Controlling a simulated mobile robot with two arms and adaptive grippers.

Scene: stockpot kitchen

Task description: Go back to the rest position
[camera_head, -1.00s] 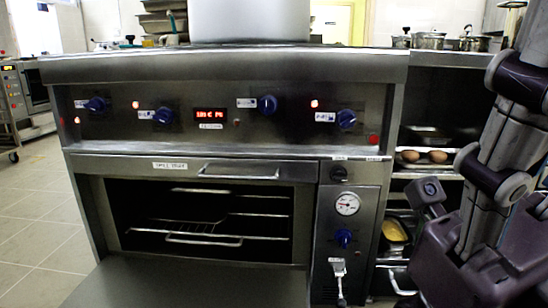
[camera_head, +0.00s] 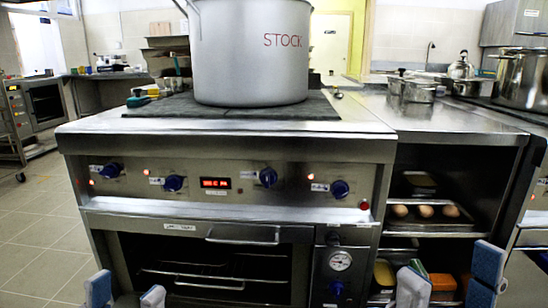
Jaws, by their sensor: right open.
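My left gripper (camera_head: 125,296) shows at the bottom left edge, in front of the oven. Its two blue-grey fingertips stand apart with nothing between them. My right gripper (camera_head: 449,282) shows at the bottom right, in front of the lower shelves. Its fingertips are spread wide and I see nothing held. Most of both grippers and arms is below the frame.
The stove (camera_head: 225,150) with its dark open oven (camera_head: 215,270) stands ahead. A large pot marked STOCK (camera_head: 250,55) sits on top. Eggs (camera_head: 425,211) lie on a shelf at right. Another pot (camera_head: 523,80) stands at far right. Floor (camera_head: 35,230) is clear at left.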

